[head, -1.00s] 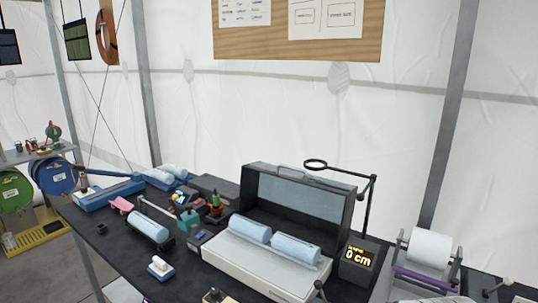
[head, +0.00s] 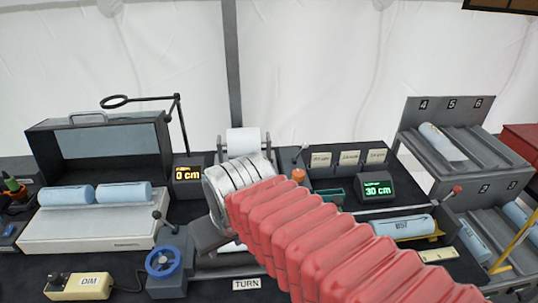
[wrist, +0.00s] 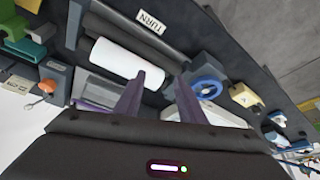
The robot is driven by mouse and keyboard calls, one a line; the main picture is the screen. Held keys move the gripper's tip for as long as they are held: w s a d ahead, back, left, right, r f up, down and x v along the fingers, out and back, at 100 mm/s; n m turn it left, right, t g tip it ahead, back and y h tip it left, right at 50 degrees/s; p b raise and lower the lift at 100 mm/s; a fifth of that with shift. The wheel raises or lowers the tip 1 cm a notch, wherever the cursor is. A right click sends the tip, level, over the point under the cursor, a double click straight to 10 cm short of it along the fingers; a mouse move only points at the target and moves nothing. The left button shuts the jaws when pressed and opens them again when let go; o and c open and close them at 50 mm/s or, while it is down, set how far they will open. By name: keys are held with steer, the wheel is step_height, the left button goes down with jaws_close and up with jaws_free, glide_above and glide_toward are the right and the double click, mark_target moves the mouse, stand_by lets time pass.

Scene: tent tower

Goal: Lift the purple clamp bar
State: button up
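In the wrist view the purple clamp bar (wrist: 222,116) shows only in pieces, at the right and left just above my gripper's dark body. Its middle is hidden behind the body and fingers. My gripper (wrist: 160,78) is open, its two dark purple-tinted fingers apart with nothing visible between them, close to the bar. I cannot tell whether they touch it. A white roll (wrist: 112,57) lies beside the left finger. In the head view my red-sleeved arm reaches over the bench and hides the bar and fingertips.
A blue handwheel (head: 163,261) stands left of my arm, by a TURN label (head: 246,284). A paper roll (head: 243,141) on a stand is behind the arm. A display reading 0 cm (head: 188,174) and one reading 30 cm (head: 377,190) flank it. A numbered rack (head: 445,145) stands right.

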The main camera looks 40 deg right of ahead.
steer(key=w+d+m+g, duration=0.25)
steer(key=w+d, duration=0.55)
steer(key=d, duration=0.6)
steer(key=n+t+y, duration=0.1)
steer(key=n+t, duration=0.1)
glide_toward(270, 159)
steer(key=s+r, duration=0.1)
steer(key=s, duration=0.4)
steer(key=r+n, duration=0.1)
steer(key=w+r+n, duration=0.1)
steer(key=r+n, duration=0.1)
steer(key=w+r+n, duration=0.1)
steer(key=shift+w+d+r+t, duration=0.15)
steer(key=shift+d+r+t, duration=0.1)
steer(key=shift+d, duration=0.15)
steer(key=shift+f, duration=0.2)
steer(key=x, duration=1.3)
steer(key=shift+a+f, duration=0.25)
steer(key=shift+a, duration=0.05)
steer(key=shift+c, duration=0.2)
jaws_close()
